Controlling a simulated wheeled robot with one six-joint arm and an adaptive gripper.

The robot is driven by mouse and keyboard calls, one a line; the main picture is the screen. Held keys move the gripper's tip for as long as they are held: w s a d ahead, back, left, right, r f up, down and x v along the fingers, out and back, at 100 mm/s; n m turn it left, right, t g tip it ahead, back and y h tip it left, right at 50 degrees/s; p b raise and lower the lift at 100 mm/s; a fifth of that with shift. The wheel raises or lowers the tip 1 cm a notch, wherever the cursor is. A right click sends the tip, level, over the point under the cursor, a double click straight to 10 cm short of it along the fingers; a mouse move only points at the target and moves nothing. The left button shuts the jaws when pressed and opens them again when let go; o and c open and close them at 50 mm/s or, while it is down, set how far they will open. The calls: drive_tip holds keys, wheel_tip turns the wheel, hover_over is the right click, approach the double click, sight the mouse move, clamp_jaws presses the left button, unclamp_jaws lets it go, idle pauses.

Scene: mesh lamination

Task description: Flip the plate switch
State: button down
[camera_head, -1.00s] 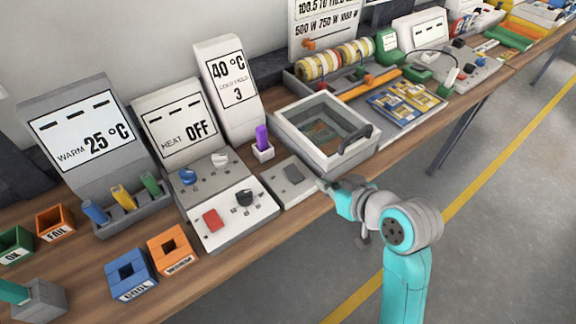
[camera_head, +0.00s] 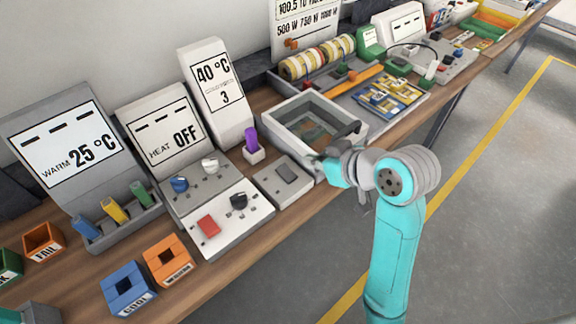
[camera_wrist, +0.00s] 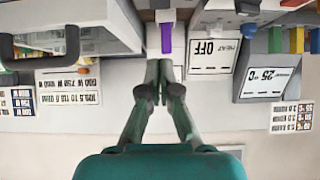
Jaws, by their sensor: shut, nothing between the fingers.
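A light grey box with a dark grey rocker (camera_head: 286,172) sits near the bench's front edge, between the white control panel and the open tub. I take this rocker to be the plate switch; no label on it is readable. My gripper (camera_head: 312,157) is shut and empty, just right of and above the box in the picture, apart from the rocker. In the wrist view its closed fingers (camera_wrist: 159,68) point toward the purple stick (camera_wrist: 166,38). The rocker is not clearly visible in the wrist view.
The open tub (camera_head: 277,116) with a dark handle (camera_head: 345,134) is close to my gripper. A purple stick (camera_head: 251,139) stands in a holder behind the box. The control panel (camera_head: 232,231) has a red button and a black knob. The displays read OFF (camera_head: 185,134) and 40 °C (camera_head: 208,73).

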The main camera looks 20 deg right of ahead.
hover_over(283, 168)
drive_tip(key=s, duration=0.2)
drive_tip(key=f, duration=0.6)
drive_tip(key=shift+s+d, duration=0.15)
drive_tip(key=shift+d, duration=0.2)
wheel_tip(283, 168, down, 2)
drive_tip(key=shift+f, duration=0.85)
drive_tip(key=shift+w+f, duration=0.1)
drive_tip(key=shift+w, duration=0.1)
drive_tip(key=shift+f, duration=0.2)
drive_tip(key=shift+w, duration=0.15)
drive_tip(key=shift+w+a+r, duration=0.15)
drive_tip(key=shift+w+a, duration=0.15)
drive_tip(key=shift+w, duration=0.4)
drive_tip(key=shift+r, duration=0.1)
